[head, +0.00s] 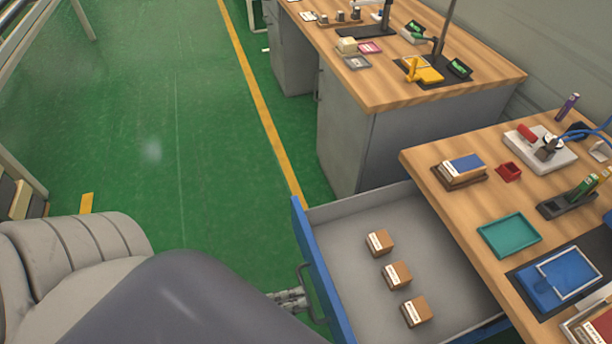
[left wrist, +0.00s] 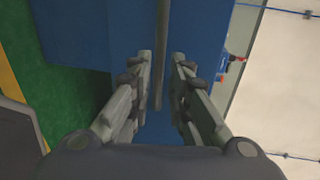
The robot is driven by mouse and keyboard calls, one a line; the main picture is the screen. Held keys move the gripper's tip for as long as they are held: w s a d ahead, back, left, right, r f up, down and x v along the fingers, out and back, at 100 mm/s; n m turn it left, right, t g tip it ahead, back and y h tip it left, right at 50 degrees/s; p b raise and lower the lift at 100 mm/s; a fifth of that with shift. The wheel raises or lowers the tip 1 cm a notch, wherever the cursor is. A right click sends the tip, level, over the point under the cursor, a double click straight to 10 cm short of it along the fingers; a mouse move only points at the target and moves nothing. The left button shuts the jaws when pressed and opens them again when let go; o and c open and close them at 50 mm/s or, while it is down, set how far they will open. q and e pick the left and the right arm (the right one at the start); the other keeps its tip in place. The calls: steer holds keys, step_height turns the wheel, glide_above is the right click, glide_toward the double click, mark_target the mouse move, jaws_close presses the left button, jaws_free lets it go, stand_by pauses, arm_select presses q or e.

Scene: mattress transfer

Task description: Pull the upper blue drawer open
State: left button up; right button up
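The upper blue drawer (head: 322,270) stands pulled out from under the wooden workbench at the right, with its grey inside showing. Its grey handle (head: 304,285) is on the blue front. My left gripper (head: 296,298) is at this handle, partly hidden by my arm. In the left wrist view, the fingers of my left gripper (left wrist: 162,62) are apart, on either side of the handle bar (left wrist: 161,85), with a gap showing on both sides. The blue drawer front (left wrist: 100,35) fills the space behind. My right gripper is not in view.
Three small brown boxes (head: 396,275) lie in the drawer. Another workbench (head: 450,95) stands beyond. The green floor (head: 190,130) at the left is clear.

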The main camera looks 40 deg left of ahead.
arm_select(q)
steer(key=v, duration=0.8)
